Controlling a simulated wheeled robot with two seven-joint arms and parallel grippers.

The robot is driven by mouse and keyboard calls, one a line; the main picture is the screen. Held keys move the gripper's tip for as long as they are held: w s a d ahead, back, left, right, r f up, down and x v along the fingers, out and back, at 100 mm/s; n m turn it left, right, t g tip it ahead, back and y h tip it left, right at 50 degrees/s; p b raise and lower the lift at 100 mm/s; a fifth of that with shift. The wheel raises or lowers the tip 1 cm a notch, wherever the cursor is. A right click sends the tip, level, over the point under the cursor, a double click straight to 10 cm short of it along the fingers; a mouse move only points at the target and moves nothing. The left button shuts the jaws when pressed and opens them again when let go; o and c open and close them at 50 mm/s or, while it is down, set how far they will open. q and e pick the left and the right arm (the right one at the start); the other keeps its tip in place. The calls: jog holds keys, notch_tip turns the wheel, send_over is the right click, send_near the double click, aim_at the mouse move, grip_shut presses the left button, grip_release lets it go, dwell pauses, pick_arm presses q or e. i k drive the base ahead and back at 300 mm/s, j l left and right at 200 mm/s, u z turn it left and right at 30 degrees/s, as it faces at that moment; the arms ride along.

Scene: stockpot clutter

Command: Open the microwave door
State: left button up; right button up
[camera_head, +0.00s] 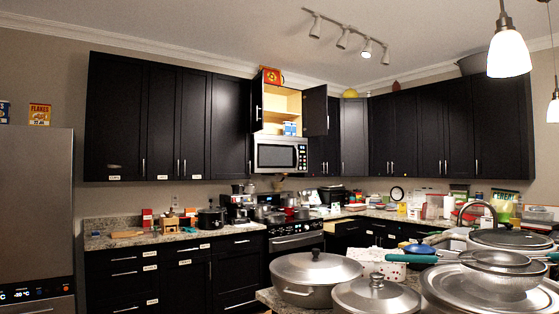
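The microwave (280,154) is silver with a dark door window and a control panel on its right side. It hangs over the stove, below an open upper cabinet, and its door looks shut. It is far across the room from my camera. Neither of my grippers shows in the view.
A near counter at the lower right holds several pots, lids and a colander (500,272). The stove (296,240) stands below the microwave, between cluttered counters. The upper cabinet door (315,110) stands open above it. A fridge (37,215) is at the left.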

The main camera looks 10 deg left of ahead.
aim_at(268, 156)
jog(key=i+j+u, duration=0.35)
jog(key=i, duration=0.2)
jog(key=i+j+u, duration=0.1)
jog(key=i+u, duration=0.2)
jog(key=i, duration=0.3)
jog(key=i+u, duration=0.35)
jog(key=i, duration=0.2)
jog(key=i+u, duration=0.15)
jog(key=i, duration=0.6)
jog(key=i+l+u, duration=0.1)
jog(key=i, duration=0.65)
jog(key=i+z, duration=0.1)
jog(key=i, duration=0.55)
jog(key=i+j+z, duration=0.1)
jog(key=i, duration=0.6)
jog(key=i+l+z, duration=0.15)
jog(key=i+z, duration=0.6)
jog(key=z, duration=0.25)
jog(key=i+j+z, duration=0.2)
jog(key=i+z, duration=0.3)
jog(key=i+l+z, duration=0.2)
jog(key=i+z, duration=0.3)
jog(key=i, duration=0.15)
jog(key=i+z, duration=0.5)
jog(key=i, duration=1.6)
jog(key=i+u, duration=0.1)
jog(key=i, duration=0.55)
jog(key=i+l, duration=0.15)
jog(key=i, duration=0.55)
jog(key=j+u, duration=0.05)
